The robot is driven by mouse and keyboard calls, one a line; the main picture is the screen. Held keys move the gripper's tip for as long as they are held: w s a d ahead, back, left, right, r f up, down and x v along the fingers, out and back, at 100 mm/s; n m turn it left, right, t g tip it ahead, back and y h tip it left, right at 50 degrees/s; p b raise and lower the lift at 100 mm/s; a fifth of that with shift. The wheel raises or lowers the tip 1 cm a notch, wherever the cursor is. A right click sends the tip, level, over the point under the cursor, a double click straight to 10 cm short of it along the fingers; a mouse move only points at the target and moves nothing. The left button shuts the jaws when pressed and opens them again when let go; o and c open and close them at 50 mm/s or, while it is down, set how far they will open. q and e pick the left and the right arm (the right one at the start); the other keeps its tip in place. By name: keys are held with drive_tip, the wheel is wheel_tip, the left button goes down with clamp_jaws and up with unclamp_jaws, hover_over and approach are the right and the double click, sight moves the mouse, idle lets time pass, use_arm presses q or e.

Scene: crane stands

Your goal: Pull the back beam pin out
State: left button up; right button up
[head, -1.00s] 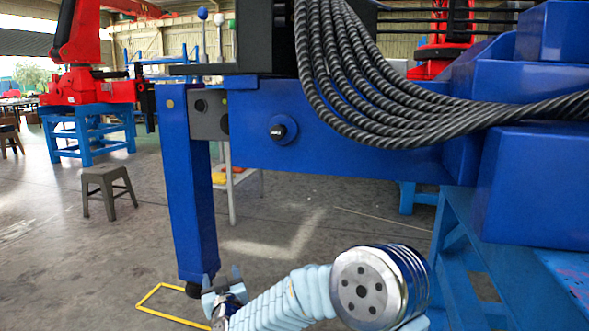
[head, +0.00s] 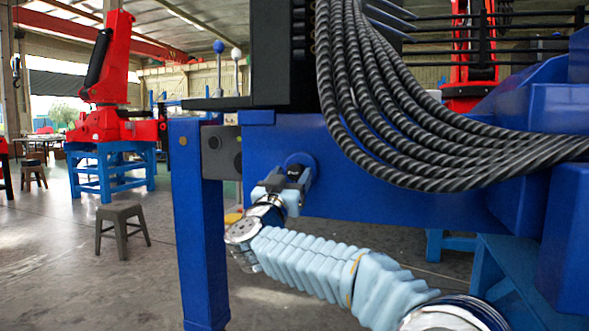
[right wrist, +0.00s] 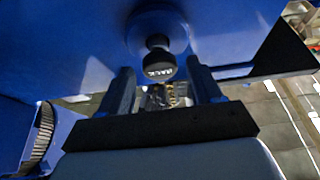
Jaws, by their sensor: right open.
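The back beam pin (head: 294,172) is a black knob with white lettering. It sits in a round blue boss on the side of the blue beam (head: 380,190). In the right wrist view, the pin (right wrist: 158,62) stands out from its boss, its lettered end towards the camera. My right gripper (head: 283,183) is at the pin in the head view and hides part of the boss. In the right wrist view, the gripper (right wrist: 162,82) is open, with one finger to each side of the knob's end and gaps between. My left gripper is not in view.
Thick black ribbed hoses (head: 400,130) hang in front of the beam at right. A blue leg (head: 200,225) stands to the left of the gripper. A grey stool (head: 122,230) and a red crane (head: 105,90) on a blue stand are farther off at left.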

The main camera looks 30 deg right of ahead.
drive_tip(key=shift+x, duration=1.4)
